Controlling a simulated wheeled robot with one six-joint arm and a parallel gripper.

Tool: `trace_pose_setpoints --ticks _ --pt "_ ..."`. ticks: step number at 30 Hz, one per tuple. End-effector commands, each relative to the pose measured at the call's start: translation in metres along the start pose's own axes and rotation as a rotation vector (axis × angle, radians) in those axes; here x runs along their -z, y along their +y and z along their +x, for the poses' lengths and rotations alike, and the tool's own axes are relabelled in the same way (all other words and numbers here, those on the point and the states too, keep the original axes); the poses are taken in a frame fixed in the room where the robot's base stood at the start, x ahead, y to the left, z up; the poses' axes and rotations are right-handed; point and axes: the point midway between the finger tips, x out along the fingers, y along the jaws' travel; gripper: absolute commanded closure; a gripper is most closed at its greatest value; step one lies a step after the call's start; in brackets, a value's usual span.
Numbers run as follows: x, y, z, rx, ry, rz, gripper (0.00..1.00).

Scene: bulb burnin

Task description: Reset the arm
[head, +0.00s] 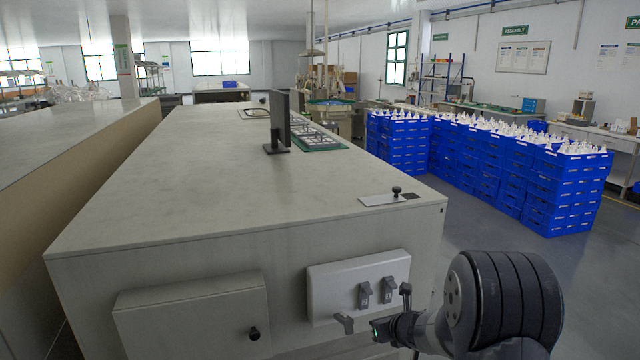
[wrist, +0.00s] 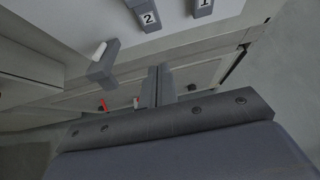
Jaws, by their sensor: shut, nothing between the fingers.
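My gripper (head: 380,330) is in front of the cabinet's near face in the head view, just below and right of the white switch box (head: 330,290). In the wrist view its two fingers (wrist: 158,75) are together with nothing between them. Two grey levers, left (head: 364,295) and right (head: 388,290), are on the switch box. In the wrist view the levers marked 2 (wrist: 148,18) and 1 (wrist: 202,8) show at the top edge. A larger grey handle (head: 343,322) sticks out lower left of them; it also shows in the wrist view (wrist: 103,68), apart from the fingers.
The cabinet's long top (head: 190,180) carries a dark monitor (head: 280,120) and a small plate with a black knob (head: 396,195). A closed door (head: 190,318) is left of the switch box. Blue crates (head: 560,195) are stacked at right. Floor between crates and cabinet is clear.

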Motion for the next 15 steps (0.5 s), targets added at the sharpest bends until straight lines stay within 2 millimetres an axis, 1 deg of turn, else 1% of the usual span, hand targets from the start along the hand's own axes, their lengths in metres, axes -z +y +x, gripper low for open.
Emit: trace_pose_setpoints --ticks 3,15 --pt "0.007 -0.001 0.004 0.001 -0.032 0.002 1.00" --pt "0.019 0.000 0.011 0.002 -0.152 0.001 1.00"
